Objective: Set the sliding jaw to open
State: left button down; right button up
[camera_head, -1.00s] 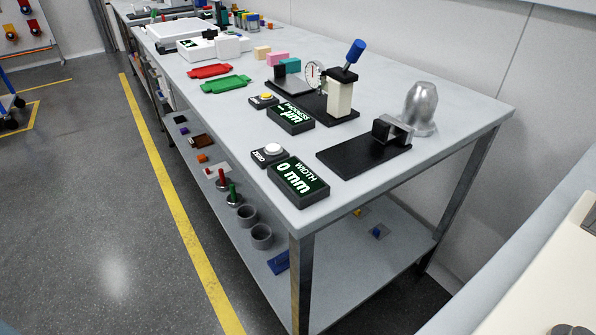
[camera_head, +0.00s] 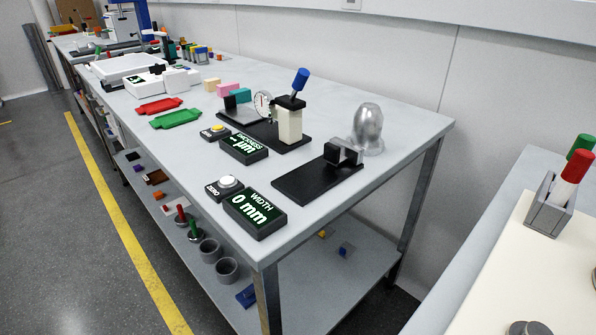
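The width gauge has a black base plate (camera_head: 310,184) near the right end of the grey bench. Two upright jaws stand at the plate's far edge: a dark block (camera_head: 333,153) and a grey block (camera_head: 350,152), close together. I cannot tell which one slides, or whether they touch. The width display (camera_head: 254,212) in front reads 0 mm. A small box with a white button (camera_head: 228,182), marked ZERO, stands beside it. Neither of my grippers is in view.
A silver domed metal part (camera_head: 368,130) stands right behind the jaws. The thickness gauge (camera_head: 289,122), with a blue-knobbed lever, and its display (camera_head: 244,148) are to the left. A second table (camera_head: 470,235) with a marker holder (camera_head: 548,205) is at the right. Floor is clear at left.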

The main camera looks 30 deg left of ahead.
aim_at(336, 154)
jog(key=k+j+z, duration=0.2)
jog(key=z, duration=0.2)
jog(key=k+j+z, duration=0.15)
jog(key=k+z, duration=0.2)
jog(key=i, duration=0.05)
